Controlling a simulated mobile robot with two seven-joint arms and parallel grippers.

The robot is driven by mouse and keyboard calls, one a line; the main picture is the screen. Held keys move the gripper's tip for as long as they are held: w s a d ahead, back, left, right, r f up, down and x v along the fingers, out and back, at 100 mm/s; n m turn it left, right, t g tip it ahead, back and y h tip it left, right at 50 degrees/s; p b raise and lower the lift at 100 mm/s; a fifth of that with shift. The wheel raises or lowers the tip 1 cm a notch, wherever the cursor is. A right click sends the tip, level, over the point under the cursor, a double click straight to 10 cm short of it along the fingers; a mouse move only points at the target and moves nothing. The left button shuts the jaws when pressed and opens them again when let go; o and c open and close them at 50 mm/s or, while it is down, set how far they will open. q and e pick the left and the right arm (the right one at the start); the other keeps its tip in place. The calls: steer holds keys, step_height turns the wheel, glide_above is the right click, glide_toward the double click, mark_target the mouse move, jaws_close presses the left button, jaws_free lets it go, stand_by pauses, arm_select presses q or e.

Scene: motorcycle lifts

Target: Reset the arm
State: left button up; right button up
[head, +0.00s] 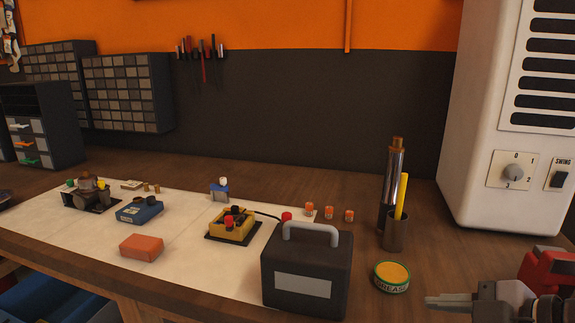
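My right gripper (434,302) reaches in from the lower right corner. Its pale grey fingers point left above the front part of the wooden bench, just right of and below the grease tin. The fingers lie nearly in line from this side, and the bottom edge cuts off part of the gripper, so any gap between them cannot be made out. No object shows at the fingertips. My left gripper and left arm are not in view.
The bench (400,262) holds a dark box with a handle (307,272), a grease tin (391,277), a metal cup (396,232), a yellow control box (232,226) and an orange block (142,245). A large white heater (470,150) stands at the right.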

steer(key=s+f+m+g+h, duration=0.1)
steer(key=s+f+m+h, duration=0.35)
steer(key=f, duration=0.85)
steer(key=s+d+f+m+g+h, duration=0.2)
steer(key=s+d+f+m+g, duration=0.15)
steer(key=s+f+m, duration=0.75)
steer(key=w+a+f+n+t+y, duration=0.1)
steer(key=w+a+f+n+t, duration=0.1)
steer(key=w+f+t, duration=0.3)
steer(key=shift+a+f+t+y, duration=0.35)
steer(key=shift+a+f+t, duration=0.5)
steer(key=shift+f, duration=1)
steer(key=shift+w, duration=0.1)
